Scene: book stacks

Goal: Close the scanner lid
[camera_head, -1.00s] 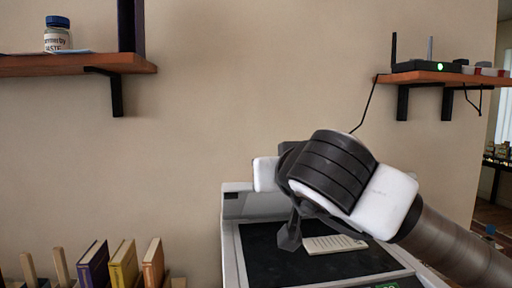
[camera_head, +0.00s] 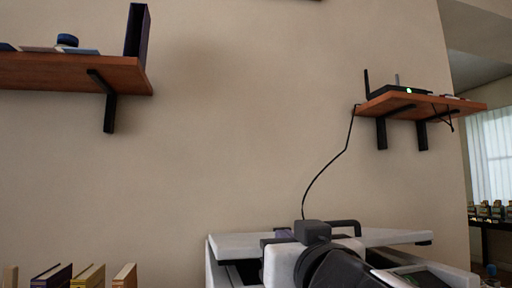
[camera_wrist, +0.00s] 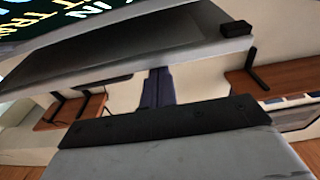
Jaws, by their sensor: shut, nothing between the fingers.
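The scanner (camera_head: 216,272) is at the bottom of the head view. Its pale lid (camera_head: 395,237) shows almost edge-on as a nearly level slab, with a dark gap under its left part, so it is not fully down. My gripper (camera_wrist: 158,82) is shut and empty; its two dark fingers lie side by side in the wrist view. In the head view my wrist covers the middle of the lid, and whether the fingers touch it is hidden. A grey panel with a pale rim fills the top of the wrist view; I cannot tell which scanner face it is.
A wooden shelf (camera_head: 70,75) with a dark binder (camera_head: 137,32) hangs at the left. Another shelf (camera_head: 425,104) carries a router (camera_head: 392,92), whose cable drops behind the scanner. Several books (camera_head: 90,276) stand at lower left. The wall between is clear.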

